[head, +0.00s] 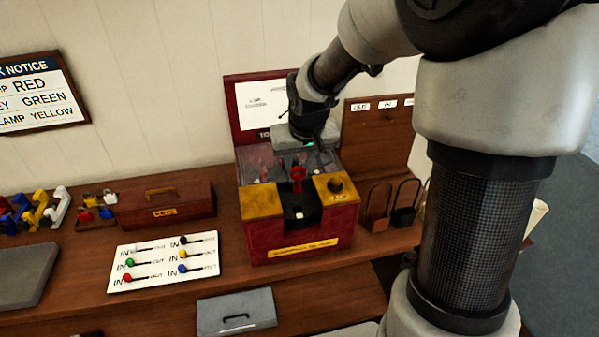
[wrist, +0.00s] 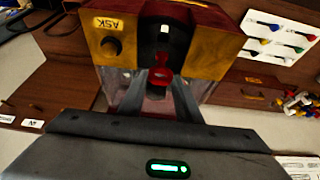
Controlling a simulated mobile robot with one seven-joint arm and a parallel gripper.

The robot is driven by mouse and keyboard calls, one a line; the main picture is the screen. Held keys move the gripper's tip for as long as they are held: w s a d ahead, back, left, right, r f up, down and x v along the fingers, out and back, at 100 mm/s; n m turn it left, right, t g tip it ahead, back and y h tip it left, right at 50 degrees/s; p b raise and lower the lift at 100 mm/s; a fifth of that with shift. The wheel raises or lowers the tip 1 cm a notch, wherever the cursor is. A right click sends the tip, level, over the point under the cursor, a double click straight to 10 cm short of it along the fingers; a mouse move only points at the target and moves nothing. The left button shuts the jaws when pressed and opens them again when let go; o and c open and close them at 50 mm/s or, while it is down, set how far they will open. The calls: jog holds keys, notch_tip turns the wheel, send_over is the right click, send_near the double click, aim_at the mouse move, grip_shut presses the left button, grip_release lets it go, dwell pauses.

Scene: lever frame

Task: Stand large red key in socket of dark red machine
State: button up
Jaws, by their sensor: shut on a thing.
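The large red key (head: 298,178) is upright in my gripper (head: 295,160), over the middle of the dark red machine (head: 285,240). In the wrist view the red key (wrist: 161,74) sits between the two grey fingertips of my gripper (wrist: 160,84), which is shut on it. The key is in front of the machine's black central channel (wrist: 163,40). The key's lower end and the socket are not clear, so I cannot tell whether they touch.
The machine has yellow top panels and a black knob (head: 335,186). A red-brown box (head: 166,200) and a white board of coloured levers (head: 130,262) lie to its left. A grey lidded box (head: 236,312) is in front.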

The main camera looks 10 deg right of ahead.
aim_at(299, 181)
jog(key=shift+w, duration=0.4)
jog(key=shift+s+f+b, duration=0.2)
jog(key=shift+f+b, duration=2.05)
jog(key=shift+f, duration=0.5)
jog(key=shift+f, duration=0.2)
jog(key=shift+f+b, duration=2.3)
jog(key=shift+f, duration=0.05)
jog(key=shift+f, duration=0.1)
jog(key=o, duration=1.2)
